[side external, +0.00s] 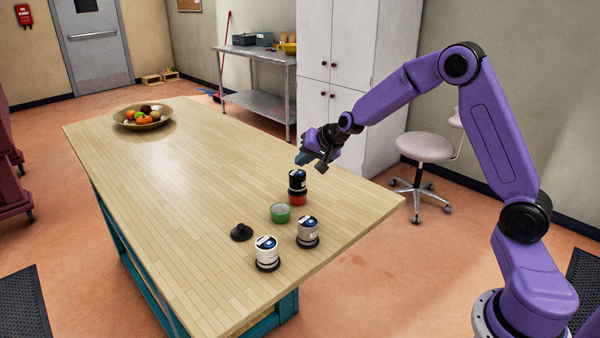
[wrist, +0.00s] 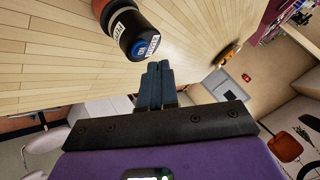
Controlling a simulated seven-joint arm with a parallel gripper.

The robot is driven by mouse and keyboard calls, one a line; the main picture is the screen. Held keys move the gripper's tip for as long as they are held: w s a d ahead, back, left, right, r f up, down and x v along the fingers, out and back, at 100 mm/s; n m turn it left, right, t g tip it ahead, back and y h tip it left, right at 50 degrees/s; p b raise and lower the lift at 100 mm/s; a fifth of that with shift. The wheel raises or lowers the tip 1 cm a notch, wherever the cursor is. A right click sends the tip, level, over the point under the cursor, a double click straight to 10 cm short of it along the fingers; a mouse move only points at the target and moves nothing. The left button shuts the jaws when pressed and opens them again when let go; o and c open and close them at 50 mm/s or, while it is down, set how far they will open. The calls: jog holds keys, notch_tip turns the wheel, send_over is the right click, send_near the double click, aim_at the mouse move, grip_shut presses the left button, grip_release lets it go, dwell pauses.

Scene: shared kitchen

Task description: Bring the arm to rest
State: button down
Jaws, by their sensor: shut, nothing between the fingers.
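My gripper (side external: 303,158) is in the air above the table's right side in the side view. In the wrist view its two dark fingers (wrist: 158,72) are together with nothing between them. A jar with a black upper part and a red lower part (side external: 298,187) stands on the table just below the gripper, apart from it. The same jar shows in the wrist view (wrist: 130,30), with a blue mark and white label on its dark end, beyond the fingertips.
The wooden table (side external: 170,180) also holds a green ring-like item (side external: 280,213), a grey jar (side external: 307,232), a white jar (side external: 266,250), a black knobbed lid (side external: 241,233) and a fruit bowl (side external: 143,118). A stool (side external: 425,147) stands behind. The table's middle is clear.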

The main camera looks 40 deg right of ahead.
jog(key=shift+f, duration=0.1)
dwell(0.7)
jog(key=shift+f, duration=0.35)
jog(key=shift+f, duration=0.45)
dwell(0.7)
jog(key=shift+r, duration=0.85)
jog(key=shift+r, duration=0.1)
jog(key=shift+r, duration=2.95)
dwell(0.3)
